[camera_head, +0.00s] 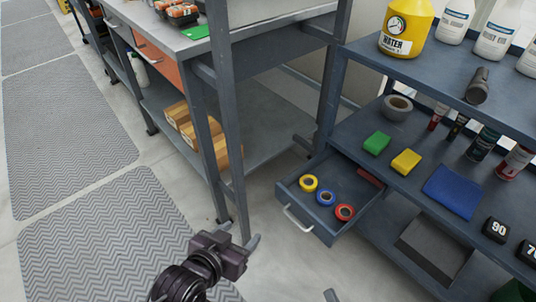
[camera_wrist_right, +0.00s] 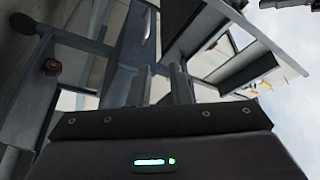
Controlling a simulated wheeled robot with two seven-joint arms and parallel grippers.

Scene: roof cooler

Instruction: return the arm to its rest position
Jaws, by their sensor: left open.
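My left gripper (camera_head: 240,236) is dark and open, with its two fingers apart and nothing between them. It hangs over the floor, left of the open drawer in the head view. Only a small grey tip of my right gripper (camera_head: 331,296) shows at the bottom edge of the head view. In the right wrist view the two fingers of my right gripper (camera_wrist_right: 160,85) stand apart with a gap, and I see nothing held between them. The rest of the right arm is out of the head view.
A blue-grey drawer (camera_head: 357,202) is pulled out of the shelf unit, holding yellow, blue and red tape rolls. The shelf (camera_head: 345,128) carries blocks, cans and a blue cloth. A workbench (camera_head: 160,35) stands behind. The matted floor (camera_head: 110,235) at left is clear.

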